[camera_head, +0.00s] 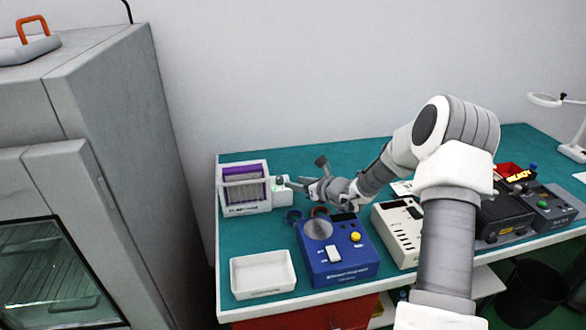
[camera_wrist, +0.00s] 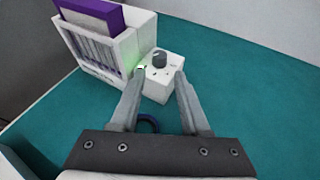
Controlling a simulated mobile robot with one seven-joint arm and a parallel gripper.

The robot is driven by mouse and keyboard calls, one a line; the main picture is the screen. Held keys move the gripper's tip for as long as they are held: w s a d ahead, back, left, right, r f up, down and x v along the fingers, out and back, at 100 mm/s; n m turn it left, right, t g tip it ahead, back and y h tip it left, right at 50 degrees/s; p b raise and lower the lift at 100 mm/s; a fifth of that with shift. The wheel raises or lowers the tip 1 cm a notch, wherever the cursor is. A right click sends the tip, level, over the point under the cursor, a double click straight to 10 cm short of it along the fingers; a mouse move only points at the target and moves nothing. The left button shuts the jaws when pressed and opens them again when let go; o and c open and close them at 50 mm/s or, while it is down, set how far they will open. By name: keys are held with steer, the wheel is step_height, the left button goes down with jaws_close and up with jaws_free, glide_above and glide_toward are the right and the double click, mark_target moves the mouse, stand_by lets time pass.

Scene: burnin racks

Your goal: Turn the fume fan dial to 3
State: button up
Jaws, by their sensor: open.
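The fume fan dial (camera_wrist: 160,57) is a dark grey round knob on top of a small white box (camera_wrist: 157,83) in the wrist view. Small marks surround the knob, but I cannot read its setting. In the head view the white box (camera_head: 282,197) stands beside the purple-fronted unit, and my gripper partly hides its top. My gripper (camera_wrist: 160,73) is open, and its fingers point at the box. The knob shows between and just beyond the fingertips.
A white unit with a purple panel (camera_head: 242,191) stands directly left of the box. A white tray (camera_head: 263,274), a blue device (camera_head: 339,265) and a cream device (camera_head: 396,236) stand nearer the front edge. Teal bench is clear behind the box.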

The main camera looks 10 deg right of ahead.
steer(key=v, duration=0.9)
steer(key=s+a+r+n+g, duration=0.2)
steer(key=s+a+r+n, duration=0.2)
steer(key=r+n, duration=0.3)
steer(key=s+a+r+n+g+b, duration=0.1)
steer(key=s+a+r+n, duration=0.4)
steer(key=n, duration=0.5)
steer(key=shift+s+r+g, duration=0.6)
steer(key=shift+r+g, duration=0.1)
steer(key=shift+r, duration=0.5)
steer(key=shift+a, duration=0.1)
